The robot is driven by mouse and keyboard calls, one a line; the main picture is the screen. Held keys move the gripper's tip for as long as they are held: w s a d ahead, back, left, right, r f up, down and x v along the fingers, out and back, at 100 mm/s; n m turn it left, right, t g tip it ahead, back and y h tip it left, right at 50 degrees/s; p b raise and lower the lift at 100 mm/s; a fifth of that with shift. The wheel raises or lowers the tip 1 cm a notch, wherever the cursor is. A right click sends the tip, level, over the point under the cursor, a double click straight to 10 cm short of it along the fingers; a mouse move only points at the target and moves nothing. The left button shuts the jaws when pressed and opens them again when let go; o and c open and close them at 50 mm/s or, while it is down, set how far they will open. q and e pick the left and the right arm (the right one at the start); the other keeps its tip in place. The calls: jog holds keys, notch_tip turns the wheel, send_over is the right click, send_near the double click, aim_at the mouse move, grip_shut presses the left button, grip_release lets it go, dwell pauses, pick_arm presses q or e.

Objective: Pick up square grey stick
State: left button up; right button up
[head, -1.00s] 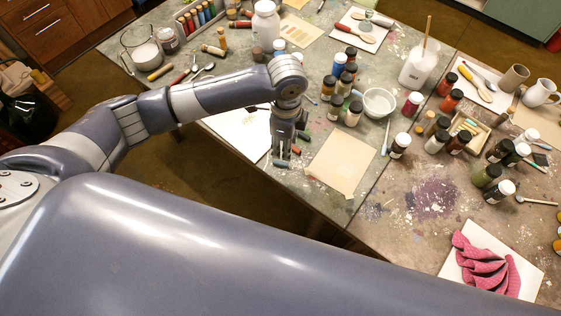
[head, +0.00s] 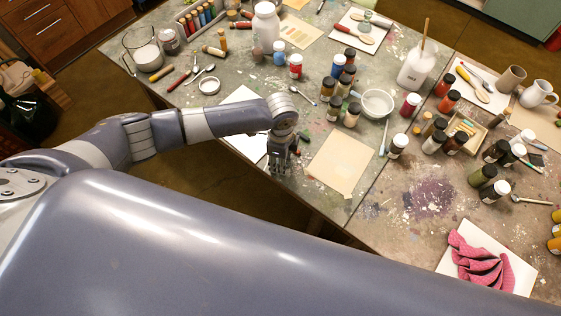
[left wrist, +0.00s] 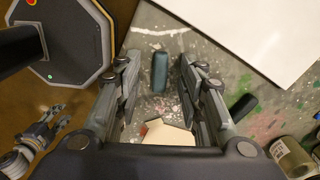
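A grey-teal stick (left wrist: 159,72) lies on the paint-spattered table between the fingers of my left gripper (left wrist: 158,82) in the left wrist view. The fingers stand apart on both sides of it, with visible gaps, so the gripper is open. In the head view my left gripper (head: 279,170) points down near the table's front edge and hides this stick. A dark green stick (left wrist: 241,107) lies to the right, outside the fingers. What looks like my right gripper (left wrist: 45,132) is low at the left of the wrist view; its fingers are too small to judge.
A white sheet (head: 236,128) lies left of the gripper and a beige sheet (head: 341,163) right of it. Paint jars (head: 337,92) and a white bowl (head: 378,103) stand behind. The table edge drops to the floor (head: 215,178) close in front.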

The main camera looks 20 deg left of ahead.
pick_arm(q)
jog(key=c, duration=0.8)
jog(key=shift+o, duration=0.2)
jog(key=shift+r, duration=0.1)
jog(key=shift+r, duration=0.5)
notch_tip(320, 180, up, 2)
jog(key=shift+r+b, duration=0.25)
jog(key=shift+b, duration=0.4)
jog(key=s+r+b, duration=0.1)
jog(key=s+b, duration=0.1)
jog(key=s, duration=1.4)
jog(key=shift+a+r, duration=0.2)
jog(key=shift+a, duration=0.1)
jog(key=shift+w, duration=0.1)
